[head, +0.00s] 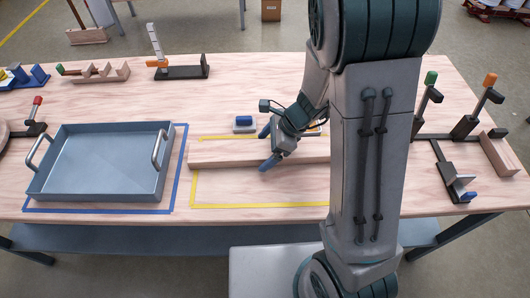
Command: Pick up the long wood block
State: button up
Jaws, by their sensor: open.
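The long wood block (225,152) is a pale, straight beam lying flat on the wooden table, across the yellow-taped area. Its right part passes behind my arm and is partly hidden. My gripper (266,149) is at the block, with one blue fingertip on its far side and the other on its near side. The gripper is open and straddles the block near its visible middle. Whether the fingers touch the block cannot be told.
A grey-blue tray (103,197) with two handles stands at the left inside blue tape. A small blue and grey object (244,123) lies just behind the block. Clamps and fixtures (474,106) stand at the right and along the back left. The front table strip is clear.

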jog(key=shift+a+f, duration=0.15)
jog(key=shift+f, duration=0.1)
jog(key=c, duration=1.7)
jog(key=shift+r, duration=0.1)
